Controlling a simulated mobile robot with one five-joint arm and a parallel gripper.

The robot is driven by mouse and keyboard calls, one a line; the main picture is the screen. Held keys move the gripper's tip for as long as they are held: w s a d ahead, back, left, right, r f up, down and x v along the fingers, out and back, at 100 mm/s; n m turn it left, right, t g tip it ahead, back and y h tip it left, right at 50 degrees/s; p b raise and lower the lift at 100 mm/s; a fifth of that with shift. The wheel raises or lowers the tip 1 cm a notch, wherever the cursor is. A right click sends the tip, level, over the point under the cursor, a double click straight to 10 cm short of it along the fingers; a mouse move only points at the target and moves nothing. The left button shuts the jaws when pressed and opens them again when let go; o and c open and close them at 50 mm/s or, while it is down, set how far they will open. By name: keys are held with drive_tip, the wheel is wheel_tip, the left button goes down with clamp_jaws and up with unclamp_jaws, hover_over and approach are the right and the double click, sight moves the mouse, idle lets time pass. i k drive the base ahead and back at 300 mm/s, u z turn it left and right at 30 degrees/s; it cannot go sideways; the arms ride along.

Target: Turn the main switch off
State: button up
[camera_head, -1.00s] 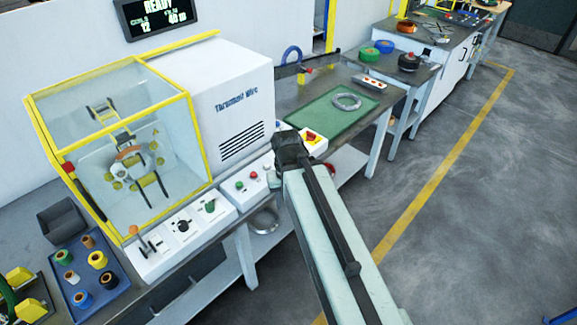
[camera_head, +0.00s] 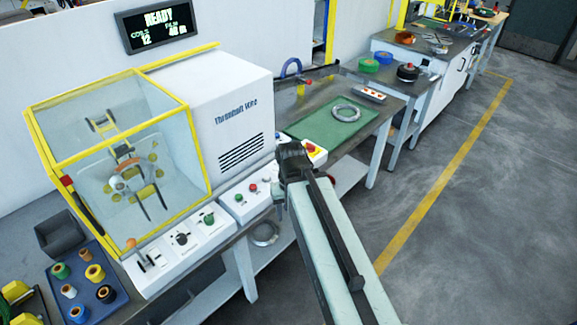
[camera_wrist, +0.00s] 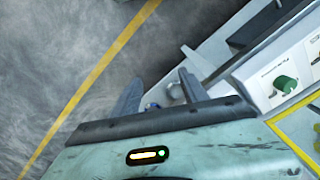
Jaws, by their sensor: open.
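The main switch (camera_head: 311,148) looks like a red knob on a yellow plate, on a white box at the right end of the machine's control row. Its lower left is hidden behind my arm's end in the head view. I do not make it out in the wrist view. My gripper (camera_head: 291,152) is in front of the control row, just left of the switch in the picture; its fingertips are not clear there. In the wrist view my gripper (camera_wrist: 160,88) has two dark fingers spread apart with nothing held between them.
The wrapping machine (camera_head: 235,115) with a yellow-framed guard stands left. Red and green buttons (camera_head: 246,192) and a green knob (camera_head: 208,218) sit on its front panels; a green knob (camera_wrist: 285,84) shows in the wrist view. A coil (camera_head: 345,113) lies on a green mat. Floor at right is clear.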

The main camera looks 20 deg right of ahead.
sight(311, 147)
drive_tip(key=u, duration=0.05)
drive_tip(key=k, duration=0.6)
drive_tip(key=z, duration=0.7)
drive_tip(key=i, duration=1.5)
drive_tip(key=u, duration=0.5)
